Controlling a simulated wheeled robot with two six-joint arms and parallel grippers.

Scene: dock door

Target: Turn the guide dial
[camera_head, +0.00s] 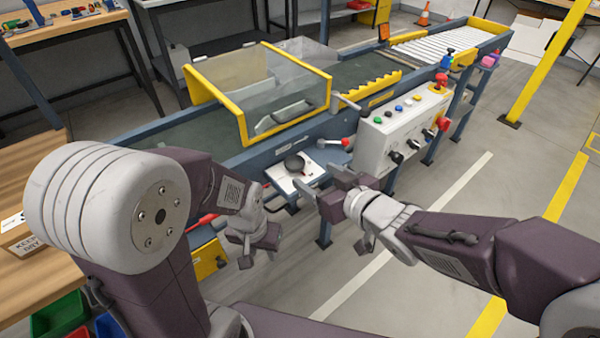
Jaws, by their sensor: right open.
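A dark round dial (294,162) sits on a small white plate (311,176) on the near side of the conveyor; it appears to be the guide dial. My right gripper (308,182) is open, its fingers pointing left toward the plate's right edge. The dial is not between its fingers, and whether a finger touches the plate cannot be told. My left gripper (245,251) hangs lower left of the plate, apart from the dial; its jaw opening is unclear.
The conveyor (360,70) with a clear yellow-edged guard (262,85) lies behind. A white control box (405,130) with buttons and knobs stands right of the dial. A wooden table (25,265) is at left.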

